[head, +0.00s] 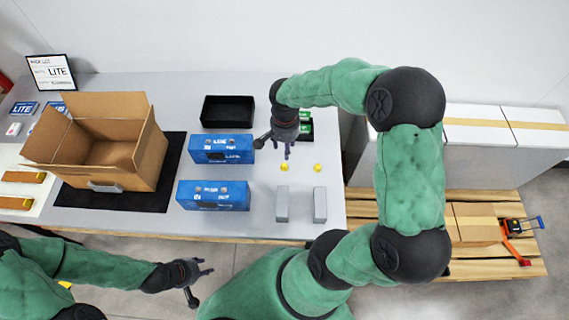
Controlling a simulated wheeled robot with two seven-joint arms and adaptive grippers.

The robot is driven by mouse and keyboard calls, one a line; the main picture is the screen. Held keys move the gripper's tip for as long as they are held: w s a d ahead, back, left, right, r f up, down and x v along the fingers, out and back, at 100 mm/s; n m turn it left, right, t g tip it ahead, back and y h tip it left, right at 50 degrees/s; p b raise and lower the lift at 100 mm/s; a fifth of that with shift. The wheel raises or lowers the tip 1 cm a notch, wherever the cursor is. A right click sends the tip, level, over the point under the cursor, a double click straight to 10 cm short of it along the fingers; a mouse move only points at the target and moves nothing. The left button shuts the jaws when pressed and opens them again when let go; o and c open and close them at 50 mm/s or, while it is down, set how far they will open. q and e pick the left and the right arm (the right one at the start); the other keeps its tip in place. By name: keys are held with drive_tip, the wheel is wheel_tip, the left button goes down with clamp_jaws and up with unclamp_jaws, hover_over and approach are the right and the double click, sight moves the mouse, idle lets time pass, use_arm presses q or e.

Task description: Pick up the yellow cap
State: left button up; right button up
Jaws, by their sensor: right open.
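Two small yellow caps lie on the grey table right of the blue analyser boxes. One yellow cap (284,167) is just below my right gripper's fingertips in the picture. The other yellow cap (317,168) lies a little to the right. My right gripper (287,154) is open with its fingers pointing towards the left cap; I cannot tell its height above it. My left gripper (203,271) is in front of the table's front edge, with its fingers spread and nothing visible between them.
Two blue boxes (213,203) stand left of the caps, two grey blocks (282,204) in front. A black tray (228,111) is behind. An open cardboard box (146,160) stands on a black mat (170,180). A green-and-black holder (306,127) is partly hidden by my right arm.

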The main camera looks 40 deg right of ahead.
drive_tip(key=f, duration=0.2)
drive_tip(key=b, duration=0.2)
hover_over(284, 165)
drive_tip(key=f, duration=0.5)
drive_tip(key=shift+w+d, duration=0.1)
drive_tip(key=shift+d, duration=0.15)
drive_tip(key=shift+a+f+b, duration=0.15)
drive_tip(key=shift+f+b, duration=0.7)
drive_tip(key=shift+f, duration=1.7)
drive_tip(key=c, duration=0.8)
